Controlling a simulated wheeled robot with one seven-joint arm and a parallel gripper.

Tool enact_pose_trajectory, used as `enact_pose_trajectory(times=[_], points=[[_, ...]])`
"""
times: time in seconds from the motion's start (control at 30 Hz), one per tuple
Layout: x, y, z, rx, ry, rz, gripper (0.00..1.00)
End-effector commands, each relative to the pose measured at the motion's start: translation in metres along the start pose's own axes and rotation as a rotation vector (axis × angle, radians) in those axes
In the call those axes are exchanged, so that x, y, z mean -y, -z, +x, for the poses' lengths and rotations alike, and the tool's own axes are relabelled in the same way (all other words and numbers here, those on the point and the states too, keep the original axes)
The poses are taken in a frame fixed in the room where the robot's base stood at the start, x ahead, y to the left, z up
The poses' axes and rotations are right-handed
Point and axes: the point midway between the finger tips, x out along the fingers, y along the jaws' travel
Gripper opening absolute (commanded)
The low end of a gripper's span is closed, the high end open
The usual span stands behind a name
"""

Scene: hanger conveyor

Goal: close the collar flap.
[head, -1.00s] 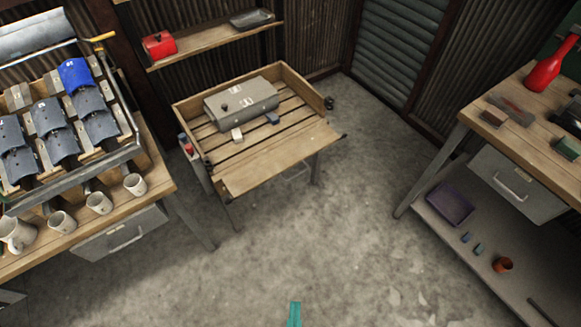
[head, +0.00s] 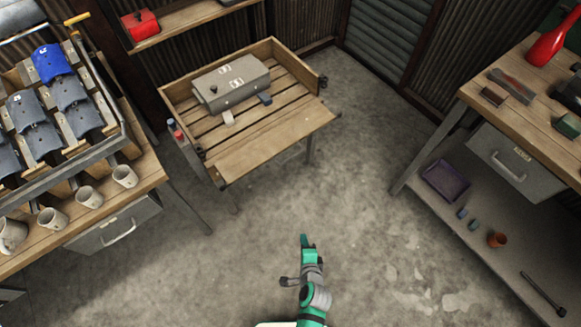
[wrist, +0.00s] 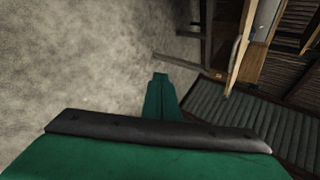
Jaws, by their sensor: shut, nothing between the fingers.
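The wooden collar (head: 170,92) is a shallow box with raised plank sides and a slatted floor, on a metal-legged stand. Its collar flap (head: 272,144) is the wide front plank, which lies folded down and outward, roughly level with the slats. A wooden plank edge (wrist: 243,45) shows in the wrist view; I cannot tell for sure which part it is. My gripper (head: 305,240) is green, shut and empty, over the floor in front of the flap and apart from it. Its fingers also show in the wrist view (wrist: 160,92).
A grey box (head: 232,85) sits inside the collar, with a pale tag (head: 228,117) and a dark blue tag (head: 265,99) near it. A workbench with mugs (head: 88,196) stands left, another bench (head: 500,100) right. The concrete floor between is clear.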

Motion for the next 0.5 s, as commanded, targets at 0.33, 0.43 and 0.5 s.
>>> enact_pose_trajectory(times=[0.33,0.43,0.5], points=[[0.071,0.013,0.11,0.238,-0.101,0.724,0.0],[0.1,0.015,0.128,0.315,-0.137,0.897,0.0],[0.12,0.017,0.136,0.363,-0.159,0.994,0.0]])
